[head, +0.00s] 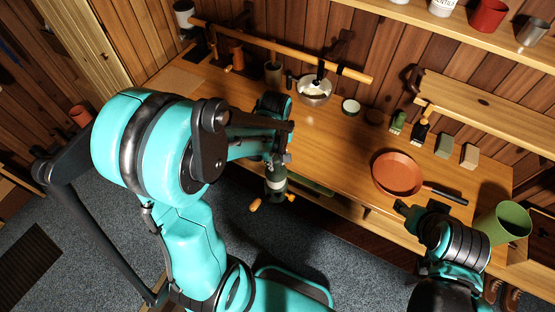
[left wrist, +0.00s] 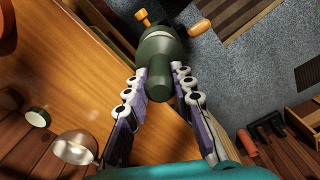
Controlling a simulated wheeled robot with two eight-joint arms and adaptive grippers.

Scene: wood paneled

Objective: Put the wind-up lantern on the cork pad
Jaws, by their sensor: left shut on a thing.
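The wind-up lantern (head: 275,183) has a dark green body and orange knobs. My left gripper (head: 278,160) is shut on it and holds it in front of the wooden counter's near edge, over the grey carpet side. In the left wrist view the lantern (left wrist: 160,48) sits between both fingers of the left gripper (left wrist: 157,83). A small flat brown disc (head: 374,117), which looks like the cork pad, lies on the counter behind the pan. My right gripper (head: 408,213) is near the counter's front edge by the pan; its fingers are too dark and small to read.
An orange-brown pan (head: 398,173) lies on the counter (head: 325,140), its handle pointing right. Near the disc are a small round dish (head: 351,107), small bottles (head: 398,122) and blocks (head: 469,155). A metal bowl (head: 314,92) stands further left, and a green cup (head: 502,222) at right.

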